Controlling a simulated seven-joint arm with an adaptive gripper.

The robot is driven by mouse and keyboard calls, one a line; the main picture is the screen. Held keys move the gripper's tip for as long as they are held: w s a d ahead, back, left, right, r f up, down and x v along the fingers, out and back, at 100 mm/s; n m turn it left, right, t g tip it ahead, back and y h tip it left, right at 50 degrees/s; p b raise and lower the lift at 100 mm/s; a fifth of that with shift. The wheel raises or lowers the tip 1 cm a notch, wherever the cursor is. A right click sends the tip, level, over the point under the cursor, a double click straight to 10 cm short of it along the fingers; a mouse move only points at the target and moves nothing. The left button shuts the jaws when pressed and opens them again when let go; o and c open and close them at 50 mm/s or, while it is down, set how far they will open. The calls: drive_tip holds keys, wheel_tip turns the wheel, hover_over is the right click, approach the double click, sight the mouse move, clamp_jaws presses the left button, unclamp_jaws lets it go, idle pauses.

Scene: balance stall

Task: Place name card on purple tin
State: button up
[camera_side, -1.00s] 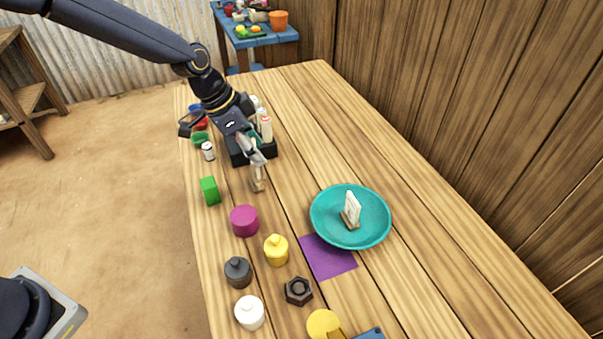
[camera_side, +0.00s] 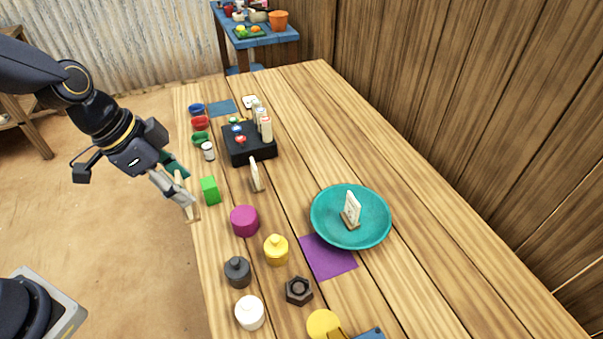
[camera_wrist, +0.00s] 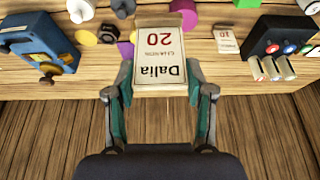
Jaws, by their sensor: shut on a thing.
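My gripper (camera_side: 184,196) is shut on a name card, held just off the left edge of the table. In the wrist view the card (camera_wrist: 160,62) reads "Dalia 20", upside down, between my two fingers (camera_wrist: 161,92). Its small wooden base (camera_side: 193,219) shows below the fingers in the side view. The purple tin (camera_side: 244,221) is a magenta round tin with a bare flat top, standing on the table to the right of and slightly below my gripper in the side view. The tin (camera_wrist: 186,12) also shows beyond the card in the wrist view, partly hidden.
A second card (camera_side: 257,175) stands behind the tin; another (camera_side: 352,208) stands on a teal plate (camera_side: 322,224). A green block (camera_side: 210,191) is near the tin. Yellow (camera_side: 276,251), dark (camera_side: 237,270) and white (camera_side: 249,313) jars stand nearer. A black box (camera_side: 242,151) is farther back.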

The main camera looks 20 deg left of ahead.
drive_tip(key=shift+w+d+f, duration=0.5)
drive_tip(key=shift+w+f, duration=1.25)
drive_tip(key=shift+f, duration=0.2)
drive_tip(key=shift+w+d+f, duration=0.5)
drive_tip(key=shift+w+f, duration=1.2)
drive_tip(key=shift+f, duration=0.2)
drive_tip(key=shift+w+d+f, duration=0.5)
drive_tip(key=shift+w+f, duration=1.25)
drive_tip(key=shift+f, duration=0.2)
drive_tip(key=shift+f, duration=0.1)
drive_tip(key=o, duration=1.3)
drive_tip(key=shift+c, duration=0.2)
